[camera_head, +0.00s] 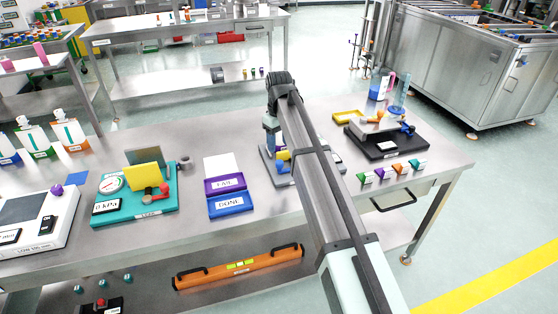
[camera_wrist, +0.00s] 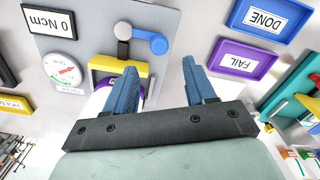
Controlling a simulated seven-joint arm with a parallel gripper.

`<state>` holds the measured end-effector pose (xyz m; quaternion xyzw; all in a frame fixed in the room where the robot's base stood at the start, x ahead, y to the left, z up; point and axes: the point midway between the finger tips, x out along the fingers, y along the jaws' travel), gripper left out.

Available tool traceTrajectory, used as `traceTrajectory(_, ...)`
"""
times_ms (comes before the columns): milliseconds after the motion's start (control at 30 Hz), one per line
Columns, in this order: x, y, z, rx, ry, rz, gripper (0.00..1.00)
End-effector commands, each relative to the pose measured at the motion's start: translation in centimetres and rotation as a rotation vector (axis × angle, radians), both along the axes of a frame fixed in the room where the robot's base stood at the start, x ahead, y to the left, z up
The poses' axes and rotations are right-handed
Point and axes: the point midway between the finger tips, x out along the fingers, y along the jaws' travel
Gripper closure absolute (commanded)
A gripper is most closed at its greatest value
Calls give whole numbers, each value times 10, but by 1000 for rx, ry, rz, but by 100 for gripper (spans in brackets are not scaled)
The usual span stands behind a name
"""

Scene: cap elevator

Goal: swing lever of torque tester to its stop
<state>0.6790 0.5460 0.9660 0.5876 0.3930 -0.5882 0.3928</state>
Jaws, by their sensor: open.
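The torque tester (camera_wrist: 97,20) is a grey plate in the wrist view, with a "0 Ncm" display (camera_wrist: 48,22), a round gauge (camera_wrist: 63,70) and a yellow block (camera_wrist: 119,66). Its lever appears as a blue arm (camera_wrist: 147,38) with a rounded end, beside a grey knob (camera_wrist: 123,32). My gripper (camera_wrist: 158,68) is open and empty, its blue fingers spread. The left finger overlaps the yellow block and a purple round part (camera_wrist: 103,92) in view; contact cannot be told. The lever lies beyond the fingertips. In the head view my arm hides most of the tester (camera_head: 268,165).
The blue DONE tray (camera_head: 231,209) and purple FAIL tray (camera_head: 213,188) lie left of the tester. A teal pressure tester (camera_head: 150,208) stands further left. A black device (camera_head: 385,148) and several small coloured clips are on the right. Bare table shows between them.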

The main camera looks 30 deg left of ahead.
Motion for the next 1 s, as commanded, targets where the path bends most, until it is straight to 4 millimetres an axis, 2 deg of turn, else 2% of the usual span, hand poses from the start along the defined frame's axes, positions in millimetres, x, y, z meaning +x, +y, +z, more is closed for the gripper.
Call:
traceTrajectory(100,-1,-1,-23,-1,0,0,45)
traceTrajectory(300,0,-1,-54,0,0,0,45)
traceTrajectory(500,0,0,-75,1,0,0,45)
traceTrajectory(967,0,0,-82,1,-2,0,45)
traceTrajectory(1000,0,0,-82,1,-2,0,49)
